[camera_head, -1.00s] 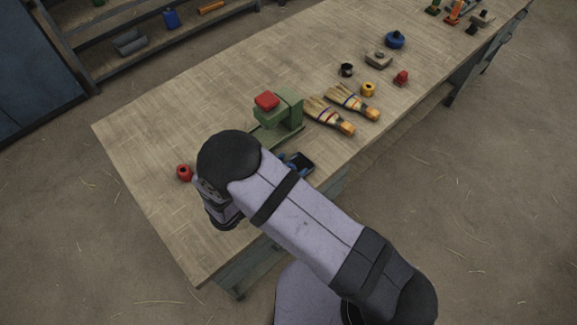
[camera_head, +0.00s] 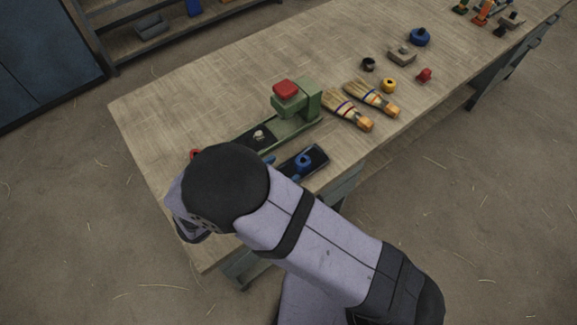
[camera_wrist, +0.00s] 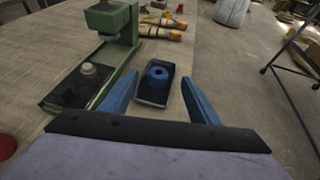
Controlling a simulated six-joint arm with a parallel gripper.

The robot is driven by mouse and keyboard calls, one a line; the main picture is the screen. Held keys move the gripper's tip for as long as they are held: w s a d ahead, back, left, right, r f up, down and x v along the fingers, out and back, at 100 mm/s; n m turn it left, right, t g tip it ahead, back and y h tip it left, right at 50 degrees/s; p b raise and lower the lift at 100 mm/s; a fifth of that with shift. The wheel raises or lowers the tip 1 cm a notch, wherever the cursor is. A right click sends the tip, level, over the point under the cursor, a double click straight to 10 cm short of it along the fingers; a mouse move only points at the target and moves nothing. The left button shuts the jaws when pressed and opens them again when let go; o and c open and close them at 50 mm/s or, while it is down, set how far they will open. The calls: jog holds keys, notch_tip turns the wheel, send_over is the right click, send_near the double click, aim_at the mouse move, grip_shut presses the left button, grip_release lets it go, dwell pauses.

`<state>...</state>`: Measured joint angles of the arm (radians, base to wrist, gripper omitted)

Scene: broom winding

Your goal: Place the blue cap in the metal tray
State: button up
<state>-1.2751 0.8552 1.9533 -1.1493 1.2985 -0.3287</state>
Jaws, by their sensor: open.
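The blue cap (camera_head: 303,160) is a round blue piece with a dark centre hole. It appears to rest inside the dark metal tray (camera_head: 319,155) near the table's front edge. The wrist view shows the cap (camera_wrist: 158,74) within the tray's (camera_wrist: 151,99) rim, toward its far part. My gripper (camera_wrist: 159,77) is open, its two blue fingers spread to the left and right of the tray, with nothing held between them. The fingers appear apart from the cap. In the head view my arm hides most of the gripper.
A green fixture (camera_head: 310,100) with a red top (camera_head: 285,89) stands left of the tray. Two brushes (camera_head: 350,110) lie beyond it, with a yellow ring (camera_head: 389,85), a red piece (camera_head: 424,74) and another blue round part (camera_head: 420,37) farther back.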

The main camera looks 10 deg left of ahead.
jog(key=shift+s+a+r, duration=0.3)
jog(key=shift+s+a, duration=0.1)
jog(key=shift+s, duration=0.1)
jog(key=s+d+r+m+g+y, duration=0.1)
jog(key=s+d+m+g+y, duration=0.1)
jog(key=d+m, duration=0.6)
jog(key=s+d+r+m+g+y, duration=0.1)
jog(key=s+d+m+g+y, duration=0.1)
jog(key=d+m+g, duration=0.3)
jog(key=s+d+r+m+g+y, duration=0.1)
jog(key=s+d+m+g+y, duration=0.2)
jog(key=d+m, duration=0.8)
jog(key=m+g, duration=0.1)
jog(key=m, duration=0.4)
jog(key=shift+r+y, duration=0.3)
jog(key=shift+y, duration=0.1)
jog(key=shift+a, duration=0.1)
